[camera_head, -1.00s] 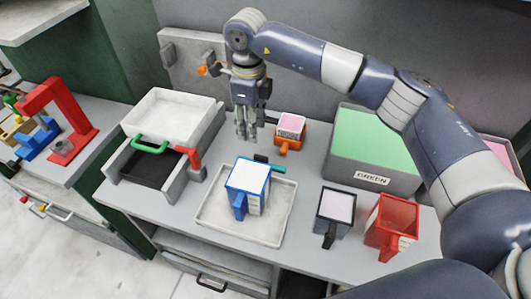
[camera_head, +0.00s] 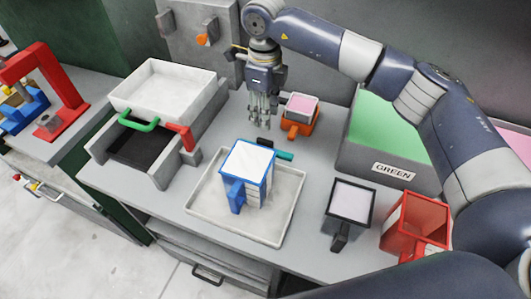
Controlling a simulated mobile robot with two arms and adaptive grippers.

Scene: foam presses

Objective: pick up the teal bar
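The teal bar (camera_head: 279,156) lies behind the blue-framed container (camera_head: 247,170), near the back rim of the grey tray. A dark piece adjoins its left end, and the container hides part of it. My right gripper (camera_head: 261,124) points down above and behind the bar, slightly to its left in the picture. Its fingers look apart, with nothing between them, and they do not touch the bar. My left gripper is not in view.
The blue-framed container stands in the grey tray (camera_head: 205,207). An orange container (camera_head: 299,128) is right of my gripper. A black container (camera_head: 348,205), a red container (camera_head: 415,225) and a box labelled GREEN (camera_head: 360,158) stand right. A press with a white tray (camera_head: 165,88) stands left.

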